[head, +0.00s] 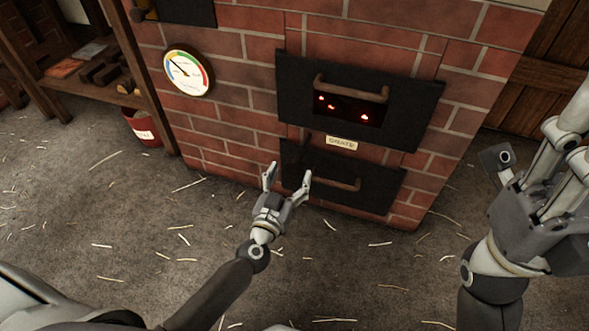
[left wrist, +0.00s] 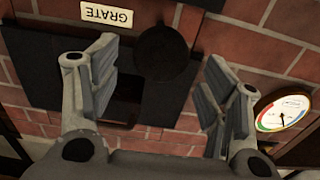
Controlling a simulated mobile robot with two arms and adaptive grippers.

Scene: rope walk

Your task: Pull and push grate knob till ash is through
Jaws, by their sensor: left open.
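The grate knob (left wrist: 162,53) is a dark round knob in the left wrist view, with the GRATE label (left wrist: 106,16) beside it, upside down there. My left gripper (head: 287,176) is open in front of the lower black door. In the left wrist view its two fingers (left wrist: 160,90) stand apart with the knob between and beyond them, and I see no contact. In the head view the knob is hard to make out against the dark door behind the fingers. The GRATE label (head: 341,143) sits above the lower door. My right gripper (head: 535,190) is raised at the right, partly cut off.
The brick furnace (head: 240,100) has an upper door (head: 420,100) with red glowing spots behind its opening, and a lower door (head: 375,192) with a bar handle. A gauge (head: 187,73) is on the left. A red bucket (head: 143,130) stands by the shelf. Straw litters the open floor.

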